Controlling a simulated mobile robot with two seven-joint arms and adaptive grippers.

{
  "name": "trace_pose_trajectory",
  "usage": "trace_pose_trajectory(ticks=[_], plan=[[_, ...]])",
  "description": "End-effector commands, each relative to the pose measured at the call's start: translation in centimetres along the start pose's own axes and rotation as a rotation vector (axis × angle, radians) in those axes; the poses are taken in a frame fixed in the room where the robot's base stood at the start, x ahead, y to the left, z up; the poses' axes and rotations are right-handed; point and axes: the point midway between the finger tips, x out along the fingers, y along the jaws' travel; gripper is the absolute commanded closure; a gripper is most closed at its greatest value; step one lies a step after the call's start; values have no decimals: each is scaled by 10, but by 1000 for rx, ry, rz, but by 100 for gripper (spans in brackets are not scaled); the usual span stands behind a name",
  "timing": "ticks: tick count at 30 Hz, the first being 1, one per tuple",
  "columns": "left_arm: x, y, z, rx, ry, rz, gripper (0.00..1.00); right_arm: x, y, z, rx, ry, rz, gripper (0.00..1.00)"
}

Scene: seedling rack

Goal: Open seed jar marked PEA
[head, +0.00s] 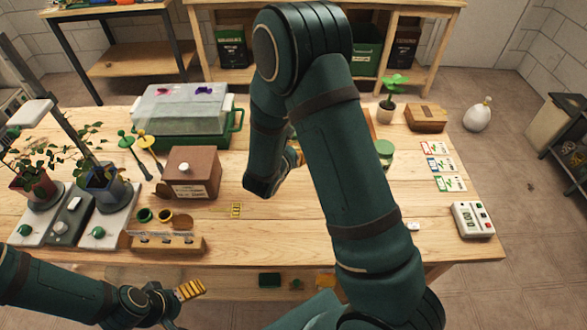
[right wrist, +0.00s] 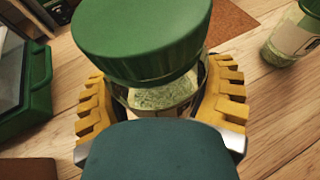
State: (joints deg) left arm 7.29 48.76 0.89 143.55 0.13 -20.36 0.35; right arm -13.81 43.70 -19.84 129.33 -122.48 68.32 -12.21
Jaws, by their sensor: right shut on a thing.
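In the right wrist view, my right gripper (right wrist: 165,104) has its yellow fingers closed on both sides of a glass jar (right wrist: 160,92) holding pale green contents. A broad green lid (right wrist: 140,38) sits on top of this jar. Its label is hidden, so I cannot tell whether it is marked PEA. In the head view my right arm hides this jar and most of the gripper. Another jar (head: 385,160) with a green lid stands right of my arm. My left gripper (head: 190,290) is low at the left front, away from the jars; its opening is unclear.
A green bin with a clear cover (head: 185,112), a brown box (head: 192,172) and a small wooden rack (head: 165,243) stand left of my right arm. Potted plants (head: 35,185) are at far left. Seed cards (head: 440,164) and a white device (head: 473,220) lie right.

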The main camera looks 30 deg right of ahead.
Motion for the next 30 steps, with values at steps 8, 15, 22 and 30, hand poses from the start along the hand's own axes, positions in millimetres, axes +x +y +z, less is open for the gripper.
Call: trace_pose_trajectory(ticks=[8,15,22,30], plan=[[7,-2,3,2,-7,1,12,12,1,-29,1,-3,1,100],[12,-5,5,3,-11,1,12,23,1,-56,-2,-1,1,100],[13,-5,6,4,-13,1,12,26,2,-62,1,-3,2,100],[16,-6,6,4,-13,1,12,27,1,-66,0,-1,2,16]])
